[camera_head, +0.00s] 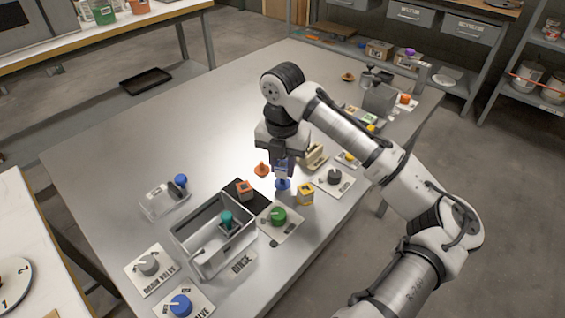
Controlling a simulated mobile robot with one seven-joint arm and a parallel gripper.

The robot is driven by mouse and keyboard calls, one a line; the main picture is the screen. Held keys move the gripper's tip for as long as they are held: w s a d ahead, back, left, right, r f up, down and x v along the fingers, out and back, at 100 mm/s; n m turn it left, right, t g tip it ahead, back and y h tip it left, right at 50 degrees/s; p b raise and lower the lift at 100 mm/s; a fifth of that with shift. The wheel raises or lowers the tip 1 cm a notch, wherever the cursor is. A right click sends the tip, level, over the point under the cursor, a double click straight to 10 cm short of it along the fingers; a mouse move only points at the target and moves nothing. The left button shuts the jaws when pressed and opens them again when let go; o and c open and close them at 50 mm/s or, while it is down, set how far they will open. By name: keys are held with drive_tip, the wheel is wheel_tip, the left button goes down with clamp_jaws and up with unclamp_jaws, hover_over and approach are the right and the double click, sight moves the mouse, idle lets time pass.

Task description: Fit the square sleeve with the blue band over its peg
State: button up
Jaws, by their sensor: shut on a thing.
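My gripper (281,168) points straight down near the middle of the table. It is shut on the square sleeve with the blue band (281,171), a small pale and blue piece mostly hidden by the fingers. A round blue peg base (283,184) stands on the table directly below it. From this single view I cannot tell whether the sleeve is around the peg or just above it.
An orange-banded block (245,188) sits on a black mat (254,203), left of the gripper. A yellow-banded block (306,195) stands close on the right. An orange peg (262,169) is nearby. A metal bin (178,236) and a green knob (279,215) lie in front.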

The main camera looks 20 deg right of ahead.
drive_tip(key=shift+f+b, duration=0.85)
drive_tip(key=shift+f, duration=0.75)
drive_tip(key=o, duration=1)
drive_tip(key=shift+r, duration=0.15)
wheel_tip(320, 180, up, 14)
drive_tip(key=shift+f+p, duration=0.2)
drive_tip(key=shift+p, duration=0.1)
